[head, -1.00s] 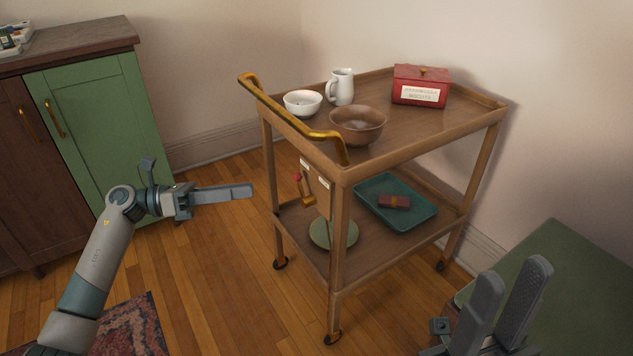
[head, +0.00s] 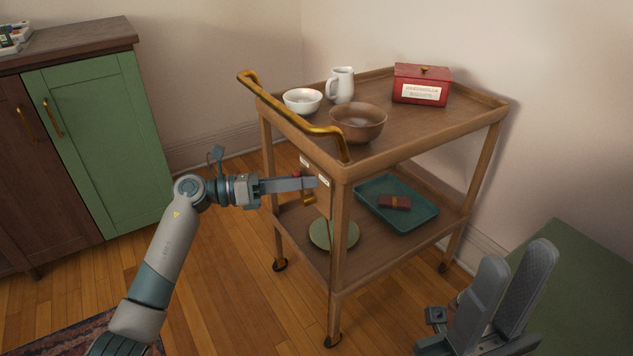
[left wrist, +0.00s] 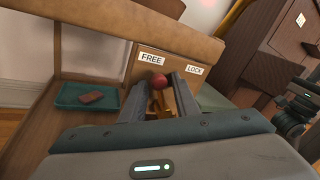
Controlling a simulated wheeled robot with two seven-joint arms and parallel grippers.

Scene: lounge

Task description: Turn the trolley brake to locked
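The wooden trolley (head: 345,235) stands ahead. Its brake lever is brass (left wrist: 163,101) with a red knob (left wrist: 158,82), mounted on a panel at the trolley's handle end. In the left wrist view, the FREE label (left wrist: 151,58) is left and the LOCK label (left wrist: 195,70) right. The knob is just below FREE, so the lever leans to that side. My left gripper (head: 312,183) is at the panel; in the left wrist view its fingers are apart, one on each side of the lever. Contact cannot be told. My right gripper (head: 518,258) is open and empty at lower right.
The trolley's brass handle (head: 290,115) runs above the lever. The top holds a white bowl (head: 302,101), jug (head: 342,85), brown bowl (head: 358,123) and red tin (head: 420,84). Below are a teal tray (head: 418,214) and green plate (head: 334,234). A green surface (head: 580,285) is at right.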

